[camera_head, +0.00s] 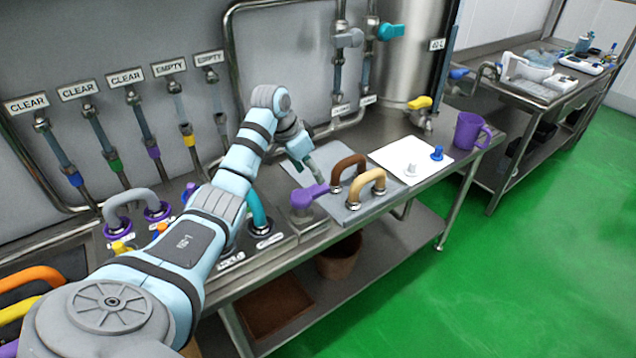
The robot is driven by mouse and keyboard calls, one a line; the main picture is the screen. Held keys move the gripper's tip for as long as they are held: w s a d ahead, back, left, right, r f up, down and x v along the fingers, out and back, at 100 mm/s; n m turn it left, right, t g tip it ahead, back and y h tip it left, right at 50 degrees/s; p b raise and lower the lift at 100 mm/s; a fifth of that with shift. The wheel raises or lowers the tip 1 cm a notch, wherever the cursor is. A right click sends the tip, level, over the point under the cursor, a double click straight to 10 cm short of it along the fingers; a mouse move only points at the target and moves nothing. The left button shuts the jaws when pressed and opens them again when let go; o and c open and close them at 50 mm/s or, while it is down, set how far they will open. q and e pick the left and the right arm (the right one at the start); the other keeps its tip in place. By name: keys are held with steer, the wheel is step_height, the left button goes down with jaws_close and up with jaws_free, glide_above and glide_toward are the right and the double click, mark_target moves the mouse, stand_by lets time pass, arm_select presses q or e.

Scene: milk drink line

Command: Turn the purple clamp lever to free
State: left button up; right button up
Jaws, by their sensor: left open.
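The purple clamp lever (309,195) sits on a grey metal block (303,217) near the front edge of the steel bench. Its handle points right and slightly up, towards the brown curved pipe. My left gripper (318,178) reaches over the bench from the left, with its tip just above and behind the lever. I see no clear contact. The gripper is open and looks empty; its fingers are small in this view. My right gripper is out of view.
A brown curved pipe (349,171) and a tan one (366,184) stand close right of the lever. A white mat (400,151) with small fittings and a purple mug (468,132) lie farther right. A grey pipe (128,200) stands left, beyond my arm.

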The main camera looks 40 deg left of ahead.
mark_target(319, 187)
arm_select(q)
steer(key=x, duration=0.6)
steer(key=shift+w+f+b, duration=0.2)
steer(key=shift+w+b, duration=0.1)
steer(key=shift+w, duration=0.15)
steer(key=shift+w+f, duration=0.15)
steer(key=shift+f, duration=0.2)
steer(key=shift+s+r, duration=0.15)
steer(key=shift+s, duration=0.05)
steer(key=shift+c, duration=0.9)
jaws_close()
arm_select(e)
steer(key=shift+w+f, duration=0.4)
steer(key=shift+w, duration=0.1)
